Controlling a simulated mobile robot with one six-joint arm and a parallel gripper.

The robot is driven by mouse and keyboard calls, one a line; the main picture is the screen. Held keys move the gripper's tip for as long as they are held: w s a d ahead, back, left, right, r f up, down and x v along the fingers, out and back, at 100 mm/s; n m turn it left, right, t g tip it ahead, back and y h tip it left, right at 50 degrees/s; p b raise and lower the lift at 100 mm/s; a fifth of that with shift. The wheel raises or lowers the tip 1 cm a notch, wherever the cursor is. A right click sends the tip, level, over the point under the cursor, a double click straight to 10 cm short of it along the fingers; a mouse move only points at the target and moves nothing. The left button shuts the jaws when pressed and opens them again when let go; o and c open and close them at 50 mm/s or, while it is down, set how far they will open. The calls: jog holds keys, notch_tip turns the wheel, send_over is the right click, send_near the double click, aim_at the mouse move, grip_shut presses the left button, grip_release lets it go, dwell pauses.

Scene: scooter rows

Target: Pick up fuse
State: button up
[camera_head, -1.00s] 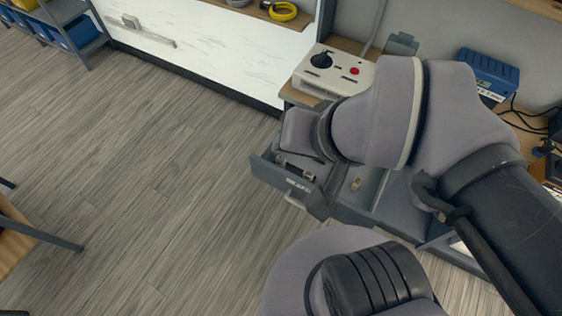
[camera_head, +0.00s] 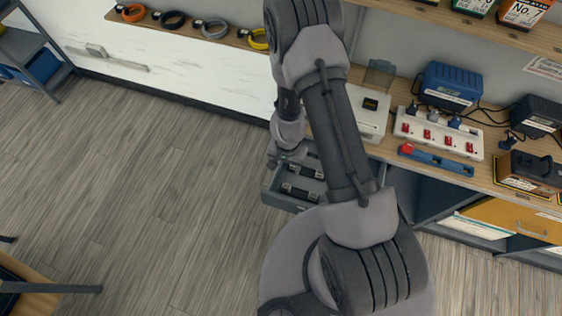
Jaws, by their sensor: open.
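An open grey drawer (camera_head: 268,194) holds two small dark cylinders with pale metal ends, which look like fuses. One fuse (camera_head: 300,192) lies in the front part of the drawer. The other fuse (camera_head: 304,169) lies further back, partly behind my arm. My gripper (camera_head: 284,155) points down at the back left of the drawer, apart from the front fuse. It is open, with nothing seen in it. Its fingertips are small and mostly hidden, so I cannot tell its exact height over the drawer.
A shelf with coiled cables (camera_head: 172,19) runs along the wall. The floor (camera_head: 130,200) to the left is clear.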

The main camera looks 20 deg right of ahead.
jog(key=b, duration=1.2)
send_over(286, 186)
notch_tip(286, 186, down, 12)
jog(key=shift+d+r, duration=0.1)
notch_tip(286, 186, down, 6)
jog(key=b, duration=0.6)
jog(key=shift+r, duration=0.1)
jog(key=shift+c, duration=0.5)
grip_shut()
